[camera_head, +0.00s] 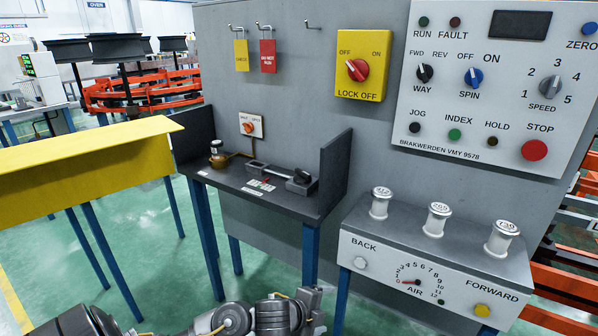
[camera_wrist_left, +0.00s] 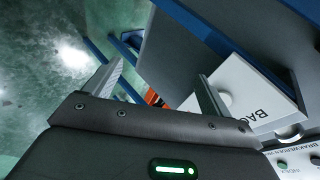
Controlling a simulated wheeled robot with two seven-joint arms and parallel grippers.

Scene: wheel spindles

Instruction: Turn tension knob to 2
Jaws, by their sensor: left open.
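I cannot read the word tension on any knob. On the white panel (camera_head: 480,120), a grey SPEED knob (camera_head: 549,87) has numbers 1 to 5 around it; its exact setting is unclear. Lower right, an AIR dial (camera_head: 418,283) with numbers up to 12 has a red pointer directed left, near 0. A small orange-red knob (camera_head: 248,127) sits on a white plate above the dark bench. My left gripper (camera_head: 312,302) is low at the bottom centre, below the bench and apart from the knobs. In the wrist view its two fingers (camera_wrist_left: 160,88) are spread and empty. My right gripper is not shown.
Several silver cylinders (camera_head: 437,219) stand on the grey ledge above the BACK and FORWARD buttons. A yellow table (camera_head: 90,160) is at left. Green floor between the blue legs is clear.

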